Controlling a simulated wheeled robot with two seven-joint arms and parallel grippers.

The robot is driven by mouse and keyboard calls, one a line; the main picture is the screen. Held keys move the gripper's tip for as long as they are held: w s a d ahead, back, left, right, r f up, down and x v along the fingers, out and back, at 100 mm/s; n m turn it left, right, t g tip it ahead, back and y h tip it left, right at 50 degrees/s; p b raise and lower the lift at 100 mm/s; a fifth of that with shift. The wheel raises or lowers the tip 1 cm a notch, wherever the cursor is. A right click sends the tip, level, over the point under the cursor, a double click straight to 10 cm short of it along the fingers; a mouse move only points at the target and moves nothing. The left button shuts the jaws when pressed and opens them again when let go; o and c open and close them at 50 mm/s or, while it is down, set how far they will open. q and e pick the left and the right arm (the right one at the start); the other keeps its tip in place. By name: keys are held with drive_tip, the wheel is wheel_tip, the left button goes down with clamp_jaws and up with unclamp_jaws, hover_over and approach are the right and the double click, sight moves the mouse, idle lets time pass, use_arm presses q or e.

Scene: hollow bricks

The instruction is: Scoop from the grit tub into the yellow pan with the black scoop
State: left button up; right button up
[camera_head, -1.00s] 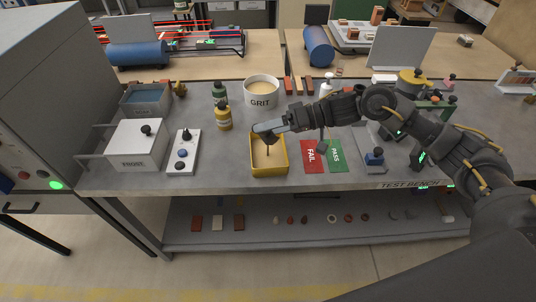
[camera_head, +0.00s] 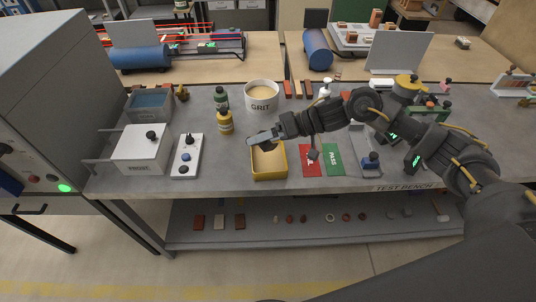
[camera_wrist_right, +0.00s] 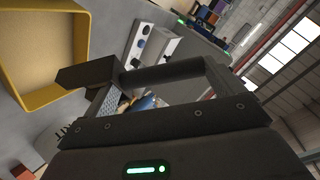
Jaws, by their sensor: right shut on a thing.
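The white grit tub (camera_head: 261,99), marked GRIT, stands at the back of the bench with pale tan grit inside. The yellow pan (camera_head: 270,175) sits in front of it, and its inside looks tan; I cannot tell how much grit lies there. My right gripper (camera_head: 266,137) is over the pan's back edge, shut on the black scoop. The scoop is small and dark in the head view and shows as a black shape in the wrist view (camera_wrist_right: 88,73). The pan also shows at the wrist view's upper left (camera_wrist_right: 80,45). My left gripper is out of view.
A white switch box (camera_head: 186,157) and the white FROST box (camera_head: 140,150) are farther left. The bench front edge is close.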

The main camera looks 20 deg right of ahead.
drive_tip(key=shift+a+h+p, duration=0.5)
drive_tip(key=shift+a+p, duration=0.05)
drive_tip(key=shift+p, duration=0.45)
drive_tip(key=shift+f, duration=0.1)
drive_tip(key=shift+a+p, duration=0.2)
drive_tip(key=shift+p, duration=0.5)
drive_tip(key=shift+a+h+p, duration=0.15)
drive_tip(key=shift+h+p, duration=0.15)
drive_tip(key=shift+p, duration=0.05)
drive_tip(key=p, duration=0.1)
drive_tip(key=a+h+p, duration=0.1)
drive_tip(key=p, duration=0.1)
drive_tip(key=shift+a+f+n, duration=0.2)
drive_tip(key=shift+f+n, duration=0.05)
drive_tip(key=shift+n, duration=0.05)
drive_tip(key=shift+a+f+h+p, duration=0.2)
drive_tip(key=shift+f+h+p, duration=0.05)
drive_tip(key=shift+h+p, duration=0.3)
drive_tip(key=shift+f, duration=0.15)
